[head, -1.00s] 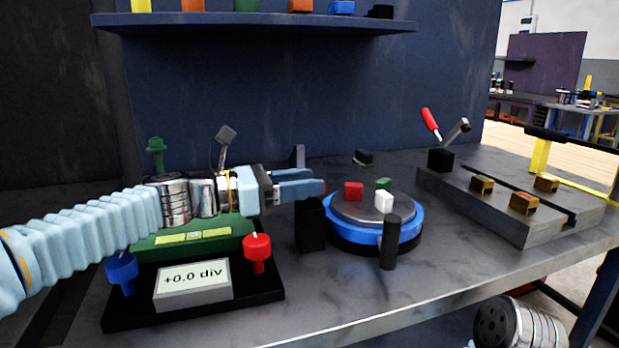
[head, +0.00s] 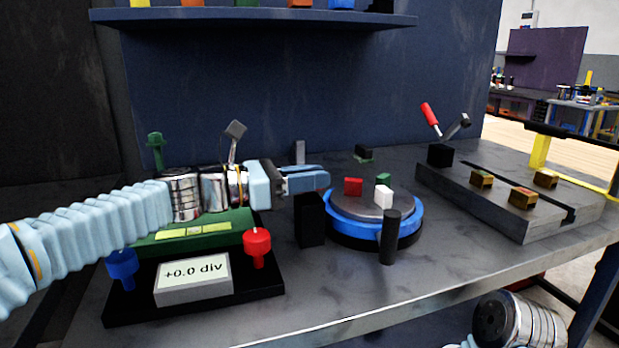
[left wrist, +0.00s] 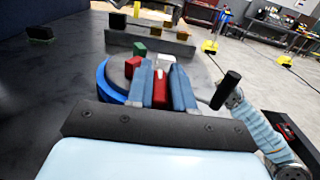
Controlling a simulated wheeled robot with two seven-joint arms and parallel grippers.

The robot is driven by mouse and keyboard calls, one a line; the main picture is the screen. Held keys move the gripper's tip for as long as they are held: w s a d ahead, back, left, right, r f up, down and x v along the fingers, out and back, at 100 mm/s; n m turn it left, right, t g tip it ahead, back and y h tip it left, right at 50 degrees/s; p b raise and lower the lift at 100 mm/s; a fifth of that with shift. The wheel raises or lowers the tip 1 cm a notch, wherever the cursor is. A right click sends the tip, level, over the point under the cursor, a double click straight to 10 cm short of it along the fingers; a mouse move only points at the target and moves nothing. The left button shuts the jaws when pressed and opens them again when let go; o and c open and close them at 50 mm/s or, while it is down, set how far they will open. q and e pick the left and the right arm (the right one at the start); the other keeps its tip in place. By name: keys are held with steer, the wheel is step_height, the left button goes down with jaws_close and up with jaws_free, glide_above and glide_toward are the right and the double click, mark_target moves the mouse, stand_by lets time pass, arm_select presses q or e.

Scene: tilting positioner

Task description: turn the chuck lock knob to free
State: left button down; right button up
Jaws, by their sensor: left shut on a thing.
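My left gripper (head: 318,179) reaches in from the left in the head view, just above a black block (head: 311,222) beside the chuck. In the left wrist view its fingers (left wrist: 160,74) are closed on a red piece (left wrist: 160,92), which I take to be the chuck lock knob. The fingers hide this piece in the head view, so its setting cannot be read. The chuck (head: 372,202) is a grey disc in a blue ring (head: 345,228), with red, white and green blocks on it. My right gripper is out of view.
A green unit with a red knob (head: 257,246), a blue knob (head: 121,268) and a "+0.0 div" display (head: 193,279) stands under my left arm. A dark post (head: 390,238) stands before the chuck. A slotted plate (head: 490,205) with brass blocks lies right.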

arm_select(q)
steer(key=shift+s+f+n+t+y+b, duration=0.15)
steer(key=shift+n+t+y+b, duration=0.45)
steer(key=shift+n+t+b, duration=0.65)
steer(key=n+t+y+b, duration=0.1)
steer(key=n+t+y, duration=0.1)
steer(key=t, duration=0.1)
steer(key=shift+t, duration=0.25)
steer(key=n+t+y+b, duration=0.1)
steer(key=n+t+y, duration=0.1)
steer(key=y, duration=0.1)
steer(key=shift+n+t+b, duration=0.25)
steer(key=shift+t+b, duration=0.1)
steer(key=shift+t, duration=0.05)
steer(key=n+t+y+b, duration=0.1)
steer(key=n+t+y, duration=0.1)
steer(key=y, duration=0.3)
steer(key=shift+d+n+b, duration=0.15)
steer(key=shift+n+b, duration=0.25)
steer(key=shift+n, duration=0.3)
steer(key=n+t+y+b, duration=0.1)
steer(key=n+y, duration=0.2)
steer(key=y, duration=0.2)
steer(key=shift+n, duration=0.3)
steer(key=shift+n+y, duration=0.9)
steer(key=shift+y, duration=0.6)
steer(key=shift+n+y, duration=0.9)
steer(key=shift+y, duration=0.6)
steer(key=shift+a+r+g+y, duration=0.2)
steer(key=shift+g+y, duration=0.1)
